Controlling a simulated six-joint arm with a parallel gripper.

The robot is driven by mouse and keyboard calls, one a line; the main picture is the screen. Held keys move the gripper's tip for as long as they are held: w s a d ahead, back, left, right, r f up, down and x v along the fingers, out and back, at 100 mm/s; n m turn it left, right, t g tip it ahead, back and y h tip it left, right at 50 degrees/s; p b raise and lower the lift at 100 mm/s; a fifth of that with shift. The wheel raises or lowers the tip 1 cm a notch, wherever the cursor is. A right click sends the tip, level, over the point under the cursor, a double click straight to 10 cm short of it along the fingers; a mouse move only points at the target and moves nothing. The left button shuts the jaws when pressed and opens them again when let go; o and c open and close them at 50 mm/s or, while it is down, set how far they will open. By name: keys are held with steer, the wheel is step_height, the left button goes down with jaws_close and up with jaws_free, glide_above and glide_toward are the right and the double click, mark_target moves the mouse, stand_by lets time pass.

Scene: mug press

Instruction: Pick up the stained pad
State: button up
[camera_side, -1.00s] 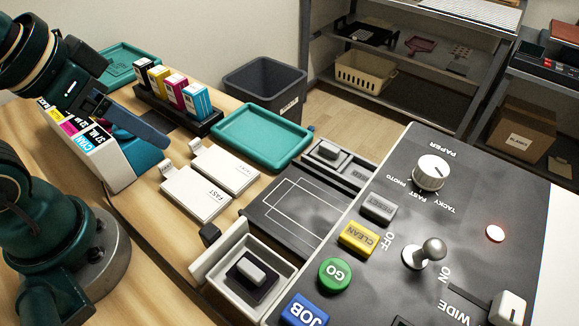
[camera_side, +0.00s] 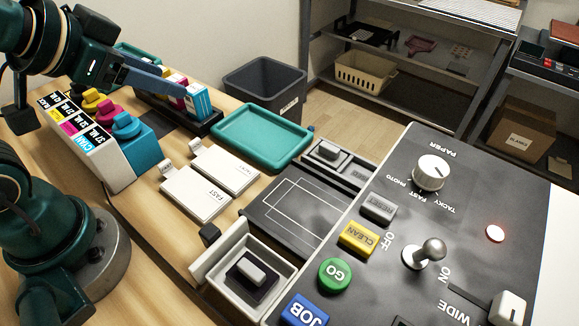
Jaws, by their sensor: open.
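A dark pad (camera_side: 236,276) with a light grey grip block on top lies in an open pale box (camera_side: 285,277) at the lower middle. A second grey block (camera_side: 328,151) sits in a small grey tray beside the dark press bed. Stains are too small to make out on either one. My gripper (camera_side: 174,84) is open, with nothing seen between its fingers. It hangs at the upper left, in front of the ink cartridge rack and well away from both blocks.
A control panel (camera_side: 455,215) with knobs and a lever fills the right. Two white card stacks (camera_side: 196,194), an empty teal tray (camera_side: 262,137) and a black cartridge rack (camera_side: 200,128) stand in the middle. A dark bin (camera_side: 265,88) is behind.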

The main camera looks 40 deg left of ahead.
mark_target(247, 265)
steer(key=w+r+m+t, duration=0.2)
steer(key=w+m+t, duration=0.15)
steer(key=w, duration=0.25)
steer(key=w+d+f+m+h, duration=0.3)
steer(key=d+f+m+h, duration=0.25)
steer(key=m, duration=0.25)
steer(key=s+d+f+m+g+h, duration=0.2)
steer(key=s+d+f+g, duration=0.1)
steer(key=s+g, duration=0.1)
steer(key=s+d+f+m+g+h, duration=0.1)
steer(key=s+d+f+g+h, duration=0.2)
steer(key=s, duration=0.3)
steer(key=s+d+f+m+g+h, duration=0.2)
steer(key=s+d+f+g+h, duration=0.1)
steer(key=s+f+g, duration=0.1)
steer(key=shift+s+d+m+g, duration=0.25)
steer(key=shift+s+m+g, duration=0.1)
steer(key=shift+s+g, duration=0.3)
steer(key=shift+s+f, duration=0.2)
steer(key=shift+f, duration=0.15)
steer(key=shift+x, duration=2.55)
jaws_close()
